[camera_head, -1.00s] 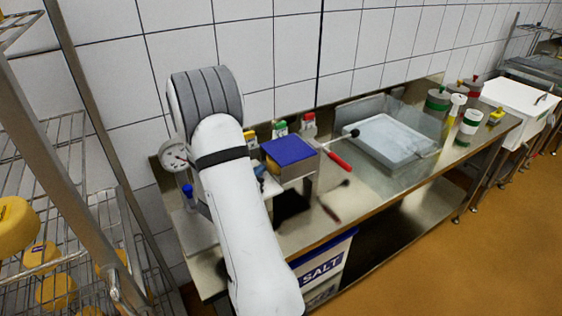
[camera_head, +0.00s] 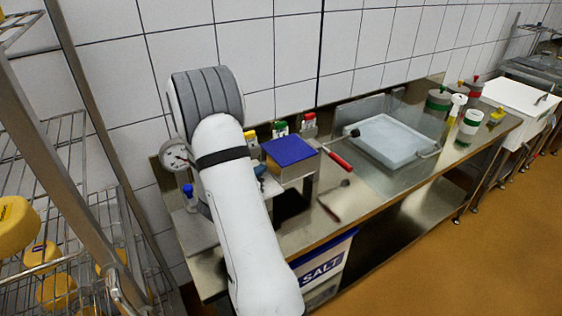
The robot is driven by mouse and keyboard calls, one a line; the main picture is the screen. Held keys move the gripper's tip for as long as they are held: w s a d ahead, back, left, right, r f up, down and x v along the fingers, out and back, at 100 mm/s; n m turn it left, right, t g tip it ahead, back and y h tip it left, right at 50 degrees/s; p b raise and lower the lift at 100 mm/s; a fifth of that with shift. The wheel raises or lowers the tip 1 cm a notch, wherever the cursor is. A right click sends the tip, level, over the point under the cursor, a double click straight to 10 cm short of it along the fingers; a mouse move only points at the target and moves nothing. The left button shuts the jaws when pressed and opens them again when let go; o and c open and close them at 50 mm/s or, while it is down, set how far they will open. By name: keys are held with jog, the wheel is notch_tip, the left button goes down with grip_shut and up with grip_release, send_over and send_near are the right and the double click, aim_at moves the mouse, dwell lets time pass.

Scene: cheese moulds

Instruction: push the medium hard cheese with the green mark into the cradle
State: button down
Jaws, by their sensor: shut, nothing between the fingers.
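I cannot pick out a hard cheese with a green mark in this view. Two drum-shaped containers with green bands, a white one (camera_head: 468,127) and a darker one (camera_head: 437,104), stand at the right end of the steel bench. I cannot identify the cradle for certain. A box with a blue top (camera_head: 288,150) stands just right of my arm, with a red-handled rod (camera_head: 340,160) beside it. My white arm reaches over the left part of the bench. My gripper is hidden behind the arm, so its contact with anything does not show.
A pale shallow tray (camera_head: 395,142) sits on the bench (camera_head: 372,193). Bottles with yellow, green and red caps stand behind the blue-topped box. A dial gauge (camera_head: 175,156) is left of my arm. A wire rack (camera_head: 62,150) with yellow cheeses (camera_head: 16,228) stands at the left.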

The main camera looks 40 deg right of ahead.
jog(key=shift+s+d, duration=0.1)
jog(key=shift+d, duration=0.35)
dwell(0.3)
jog(key=shift+a+r, duration=0.1)
jog(key=shift+a, duration=0.05)
jog(key=shift+w+a+r+p, duration=0.2)
jog(key=shift+a+r, duration=0.1)
jog(key=shift+a, duration=0.45)
jog(key=shift+w+a+r+p, duration=0.2)
jog(key=shift+a+r, duration=0.1)
jog(key=shift+a, duration=0.45)
jog(key=shift+w+a+r+p, duration=0.2)
jog(key=shift+a+r, duration=0.1)
jog(key=shift+a, duration=0.45)
